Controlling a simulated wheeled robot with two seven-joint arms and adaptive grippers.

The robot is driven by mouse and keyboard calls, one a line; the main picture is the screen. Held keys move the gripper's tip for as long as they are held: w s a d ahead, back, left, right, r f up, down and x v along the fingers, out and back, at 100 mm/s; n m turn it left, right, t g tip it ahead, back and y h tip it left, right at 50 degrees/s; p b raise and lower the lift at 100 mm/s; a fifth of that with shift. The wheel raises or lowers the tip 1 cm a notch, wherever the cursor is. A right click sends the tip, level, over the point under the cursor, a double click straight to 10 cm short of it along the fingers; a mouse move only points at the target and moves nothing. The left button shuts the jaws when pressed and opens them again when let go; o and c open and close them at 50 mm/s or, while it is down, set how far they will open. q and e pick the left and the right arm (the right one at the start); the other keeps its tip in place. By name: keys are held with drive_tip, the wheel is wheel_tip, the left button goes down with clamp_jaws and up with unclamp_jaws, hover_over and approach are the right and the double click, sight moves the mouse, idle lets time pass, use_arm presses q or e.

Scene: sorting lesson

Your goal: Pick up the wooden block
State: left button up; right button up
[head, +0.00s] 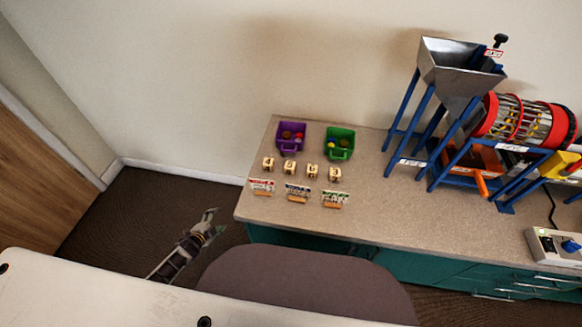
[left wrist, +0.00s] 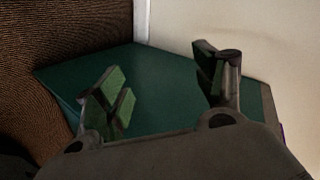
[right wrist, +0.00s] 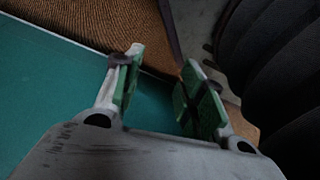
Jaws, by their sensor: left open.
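Several small wooden blocks with dark marks stand in a row on the counter (head: 385,205) in the head view: one at the left end (head: 268,163), two in the middle (head: 290,168) (head: 312,170), and one at the right end (head: 335,174). My left gripper (head: 212,222) is open and empty, left of the counter's left edge and apart from the blocks. In the left wrist view its fingers (left wrist: 162,82) are spread before a green cabinet side. My right gripper (right wrist: 162,68) is open and empty; it shows only in the right wrist view. Neither wrist view shows a block.
A purple bin (head: 291,135) and a green bin (head: 340,143) with small items stand behind the blocks. Several small label cards (head: 298,192) stand in front. A blue-framed machine with a metal hopper (head: 455,70) fills the right. A rounded chair back (head: 300,285) is in front of the counter.

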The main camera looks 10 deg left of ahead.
use_arm(q)
drive_tip(key=w+r+m+t+h+b, duration=0.4)
drive_tip(key=w+r+m+h+b, duration=0.3)
drive_tip(key=w+r+m+b, duration=0.6)
drive_tip(key=s+d+r+m+g+h+b, duration=0.1)
drive_tip(key=d+r+m+g+h+b, duration=0.3)
drive_tip(key=r+m, duration=0.3)
drive_tip(key=s+d+r+m+g+h+b, duration=0.1)
drive_tip(key=d+r+m+g+h+b, duration=0.3)
drive_tip(key=m, duration=1.1)
drive_tip(key=shift+s+d+r+m+g+b, duration=0.15)
drive_tip(key=shift+d+r+m+g+b, duration=0.45)
drive_tip(key=shift+r+b, duration=1.1)
use_arm(e)
drive_tip(key=w+a+r+t+y, duration=0.2)
drive_tip(key=w+a+r, duration=0.5)
drive_tip(key=w+r, duration=0.3)
drive_tip(key=shift+w+a+t, duration=0.3)
drive_tip(key=shift+w+a, duration=0.1)
drive_tip(key=shift+w, duration=0.3)
use_arm(q)
drive_tip(key=shift+d+r, duration=0.15)
drive_tip(key=shift+r, duration=0.05)
use_arm(e)
drive_tip(key=shift+r, duration=0.1)
use_arm(q)
drive_tip(key=shift+d, duration=0.1)
